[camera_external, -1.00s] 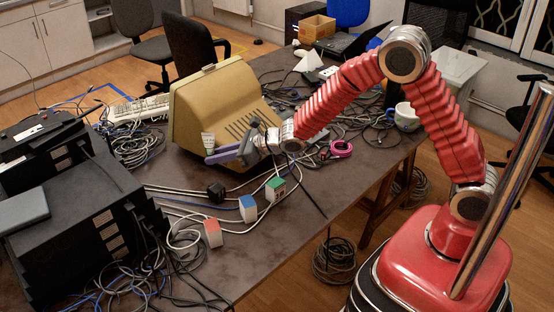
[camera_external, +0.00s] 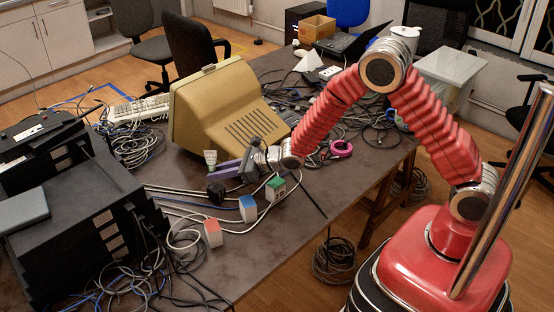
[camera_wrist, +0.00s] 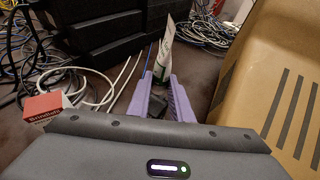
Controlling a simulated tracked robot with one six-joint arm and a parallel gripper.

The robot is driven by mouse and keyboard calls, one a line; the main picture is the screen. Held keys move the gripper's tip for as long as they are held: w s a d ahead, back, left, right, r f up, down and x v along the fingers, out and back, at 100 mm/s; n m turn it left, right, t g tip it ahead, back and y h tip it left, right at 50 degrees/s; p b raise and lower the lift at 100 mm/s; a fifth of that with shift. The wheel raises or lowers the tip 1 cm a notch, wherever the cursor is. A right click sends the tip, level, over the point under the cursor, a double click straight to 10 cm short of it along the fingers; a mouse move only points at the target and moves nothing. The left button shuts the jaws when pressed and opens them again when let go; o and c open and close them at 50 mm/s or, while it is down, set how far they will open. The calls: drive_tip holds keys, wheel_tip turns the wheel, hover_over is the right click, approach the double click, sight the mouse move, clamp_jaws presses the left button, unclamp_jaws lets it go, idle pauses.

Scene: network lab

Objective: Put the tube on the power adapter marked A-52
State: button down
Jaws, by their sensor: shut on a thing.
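The tube (camera_external: 210,157), small and white with green print, is held about upright at the tips of my gripper (camera_external: 212,168). In the wrist view the tube (camera_wrist: 164,52) stands between the purple fingertips (camera_wrist: 162,80), which are shut on it. Adapter blocks stand on the table: one with a red top (camera_external: 212,231), one blue (camera_external: 247,207), one green (camera_external: 275,188), and a black plug-like one (camera_external: 215,191). The black one is just below my gripper; it shows dark between the fingers in the wrist view (camera_wrist: 156,106). The red block (camera_wrist: 47,106) bears lettering. I cannot read A-52 on any block.
A beige monitor casing (camera_external: 218,115) stands close beside my gripper. Black stacked equipment (camera_external: 85,215) fills the left of the table. White and grey cables (camera_external: 180,205) run among the blocks. The bare tabletop near the front edge (camera_external: 290,232) is free.

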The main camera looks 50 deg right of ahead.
sight(220, 187)
drive_tip(key=shift+f, duration=1.75)
drive_tip(key=c, duration=1.6)
unclamp_jaws()
drive_tip(key=shift+f, duration=0.1)
drive_tip(key=shift+s+d+r, duration=0.15)
drive_tip(key=shift+s+r, duration=0.05)
drive_tip(key=shift+r, duration=0.05)
drive_tip(key=v, duration=1.1)
drive_tip(key=shift+s+d, duration=0.15)
drive_tip(key=shift+s, duration=0.05)
